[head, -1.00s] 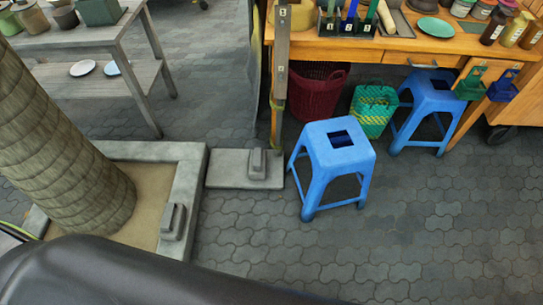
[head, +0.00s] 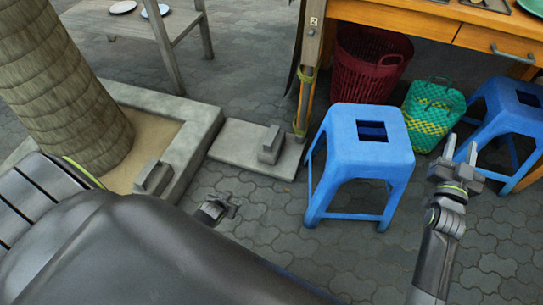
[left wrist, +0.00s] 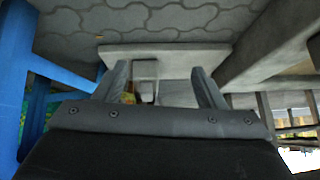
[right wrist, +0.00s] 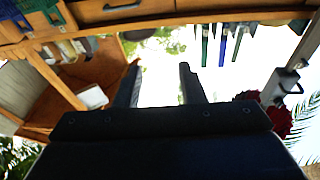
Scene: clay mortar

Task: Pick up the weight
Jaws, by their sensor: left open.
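A grey block-shaped weight (head: 270,145) stands on a flat concrete slab (head: 232,146) by the table post. A similar grey weight (head: 153,177) sits on the concrete border of the tree planter. My left gripper (head: 226,205) is low over the paving, in front of the slab and apart from both weights. In the left wrist view its fingers (left wrist: 160,78) are spread and empty, with the slab and its weight (left wrist: 145,70) ahead between them. My right gripper (head: 460,165) is raised at the right, in front of the stools. Its fingers (right wrist: 160,85) are apart with nothing between them.
A blue stool (head: 362,140) stands right of the slab, with a second stool (head: 510,105) further right. A red basket (head: 365,65) and a green-yellow basket (head: 433,110) are under the wooden table (head: 430,25). The planter border (head: 203,125) lies left.

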